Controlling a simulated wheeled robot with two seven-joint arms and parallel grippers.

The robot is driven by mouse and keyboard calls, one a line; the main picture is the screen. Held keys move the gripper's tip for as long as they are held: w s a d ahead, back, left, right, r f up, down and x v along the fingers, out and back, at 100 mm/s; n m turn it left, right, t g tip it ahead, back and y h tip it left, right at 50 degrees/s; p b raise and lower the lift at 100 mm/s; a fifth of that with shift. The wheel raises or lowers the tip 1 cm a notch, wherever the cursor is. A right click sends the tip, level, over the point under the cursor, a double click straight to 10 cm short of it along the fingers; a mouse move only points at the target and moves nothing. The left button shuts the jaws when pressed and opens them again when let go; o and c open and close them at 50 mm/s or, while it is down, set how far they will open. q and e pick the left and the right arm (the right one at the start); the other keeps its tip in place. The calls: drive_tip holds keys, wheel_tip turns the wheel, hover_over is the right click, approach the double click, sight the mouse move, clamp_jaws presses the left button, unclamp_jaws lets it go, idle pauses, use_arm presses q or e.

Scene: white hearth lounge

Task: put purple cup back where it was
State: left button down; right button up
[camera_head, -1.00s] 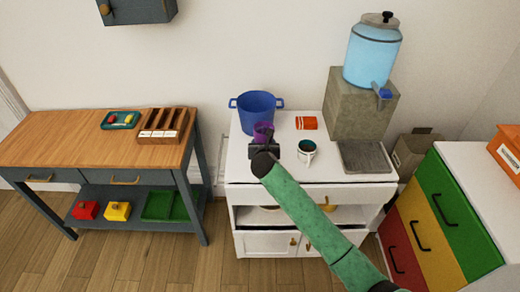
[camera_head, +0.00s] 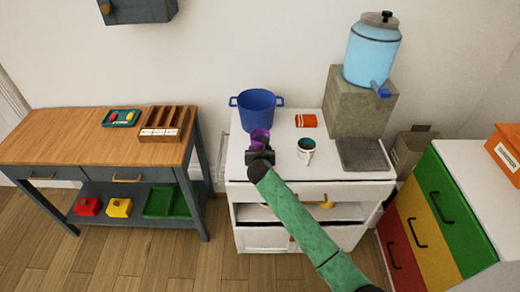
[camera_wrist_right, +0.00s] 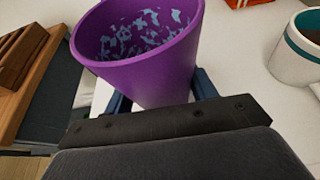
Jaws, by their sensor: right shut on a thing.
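The purple cup (camera_head: 260,137) is at the left part of the white counter (camera_head: 235,168), in front of the blue pot. My right gripper (camera_head: 260,151) is shut on it, with the arm reaching in from the lower right. In the right wrist view the purple cup (camera_wrist_right: 145,50) fills the top middle, with its blue-patterned inside showing. The right gripper's fingers (camera_wrist_right: 160,92) show on both sides of it. I cannot tell whether the cup's base touches the counter. My left gripper is not in view.
A blue pot (camera_head: 257,108) stands just behind the cup. A water dispenser (camera_head: 365,80) stands at the right. A wooden bench (camera_head: 85,150) is left, across a gap.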

drive_tip(key=o, duration=1.1)
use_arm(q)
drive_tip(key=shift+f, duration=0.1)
use_arm(e)
drive_tip(key=shift+s+r, duration=0.1)
drive_tip(key=shift+s+r, duration=0.1)
drive_tip(key=shift+s, duration=0.2)
use_arm(q)
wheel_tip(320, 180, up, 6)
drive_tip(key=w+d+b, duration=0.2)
drive_tip(key=shift+b, duration=0.4)
use_arm(e)
drive_tip(key=v, duration=1.1)
drive_tip(key=shift+s+r, duration=0.1)
drive_tip(key=shift+r, duration=0.05)
